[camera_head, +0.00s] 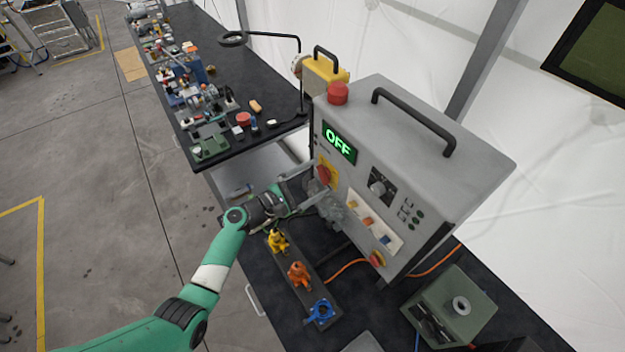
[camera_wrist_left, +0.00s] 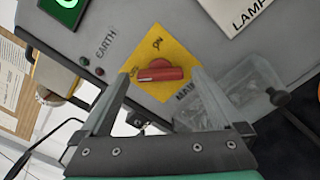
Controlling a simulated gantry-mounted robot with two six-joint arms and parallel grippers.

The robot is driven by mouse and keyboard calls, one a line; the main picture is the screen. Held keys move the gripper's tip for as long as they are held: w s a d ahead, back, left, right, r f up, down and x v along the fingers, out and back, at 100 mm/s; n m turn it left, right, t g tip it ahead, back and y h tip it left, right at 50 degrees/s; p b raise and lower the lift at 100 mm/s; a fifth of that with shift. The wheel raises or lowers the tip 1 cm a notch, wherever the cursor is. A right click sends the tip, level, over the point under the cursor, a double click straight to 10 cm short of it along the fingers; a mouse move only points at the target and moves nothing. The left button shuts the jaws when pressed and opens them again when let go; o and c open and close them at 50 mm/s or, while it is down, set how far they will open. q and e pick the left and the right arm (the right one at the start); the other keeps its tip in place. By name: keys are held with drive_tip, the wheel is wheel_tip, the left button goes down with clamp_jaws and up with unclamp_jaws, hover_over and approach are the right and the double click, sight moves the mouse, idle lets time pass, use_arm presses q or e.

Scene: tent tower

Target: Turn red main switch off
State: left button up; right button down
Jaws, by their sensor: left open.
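The red main switch (camera_head: 323,174) sits on a yellow plate on the front of the grey control box (camera_head: 440,140). It also shows in the left wrist view (camera_wrist_left: 161,74), its red handle lying roughly level in that picture, with ON and OFF lettering on the yellow plate (camera_wrist_left: 178,45). My left gripper (camera_head: 317,185) is open and empty at the front of the box. In the left wrist view its fingers (camera_wrist_left: 160,80) stand on either side of the handle; whether they touch it I cannot tell.
A clear flap (camera_wrist_left: 235,92) stands beside the switch plate, near the right finger. A red mushroom button (camera_head: 338,93) tops the box. Yellow, orange and blue parts (camera_head: 299,274) stand on a dark strip below. A green-grey box (camera_head: 455,308) stands at lower right.

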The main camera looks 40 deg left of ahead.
use_arm(q)
drive_tip(key=s+a, duration=0.2)
drive_tip(key=s, duration=0.9)
drive_tip(key=shift+s+p, duration=0.2)
drive_tip(key=shift+p, duration=0.2)
